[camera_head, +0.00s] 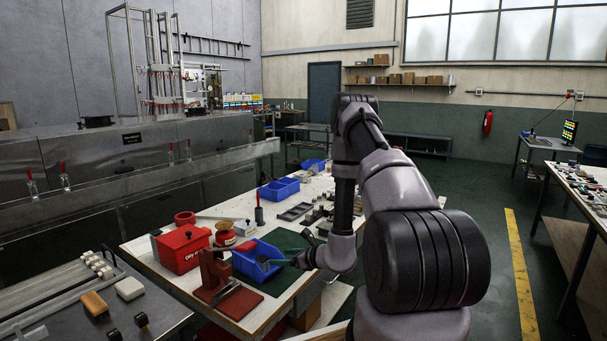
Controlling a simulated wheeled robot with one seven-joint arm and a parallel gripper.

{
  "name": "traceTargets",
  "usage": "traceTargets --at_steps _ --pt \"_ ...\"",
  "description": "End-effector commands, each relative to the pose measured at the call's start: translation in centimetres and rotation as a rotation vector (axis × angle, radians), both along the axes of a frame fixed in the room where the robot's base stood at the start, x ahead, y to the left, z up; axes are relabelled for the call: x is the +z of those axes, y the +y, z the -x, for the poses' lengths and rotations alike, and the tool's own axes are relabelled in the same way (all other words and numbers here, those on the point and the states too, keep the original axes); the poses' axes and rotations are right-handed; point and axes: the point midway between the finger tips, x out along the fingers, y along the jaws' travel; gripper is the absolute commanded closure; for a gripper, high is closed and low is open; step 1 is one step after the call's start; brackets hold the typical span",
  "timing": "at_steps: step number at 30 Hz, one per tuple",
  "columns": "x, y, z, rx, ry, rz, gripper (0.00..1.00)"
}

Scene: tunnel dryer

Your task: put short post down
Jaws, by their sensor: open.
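My gripper (302,252) is low over the green mat (283,238) on the workbench, just right of a blue bin (257,262). Its jaws are open, though the fingers are small and partly hidden by my wrist. A dark upright piece with a pale top stands in or at the near right side of the bin, beside a teal strip that reaches toward my gripper. I cannot tell whether either is the short post. A dark upright cylinder (259,214) stands further back on the bench.
A red box (183,249) and a red stand (214,272) with a red base are left of the bin. Another blue bin (279,190) and small dark parts lie further back. My arm hides the bench's right side. The floor right of it is open.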

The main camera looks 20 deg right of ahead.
Motion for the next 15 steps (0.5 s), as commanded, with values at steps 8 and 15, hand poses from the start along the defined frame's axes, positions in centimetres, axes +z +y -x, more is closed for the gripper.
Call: traceTargets --at_steps 8,15 --pt "13.8 5.8 -0.1 0.367 -0.178 0.062 0.20" --pt "25.1 10.3 5.4 0.760 -0.320 0.246 0.20"
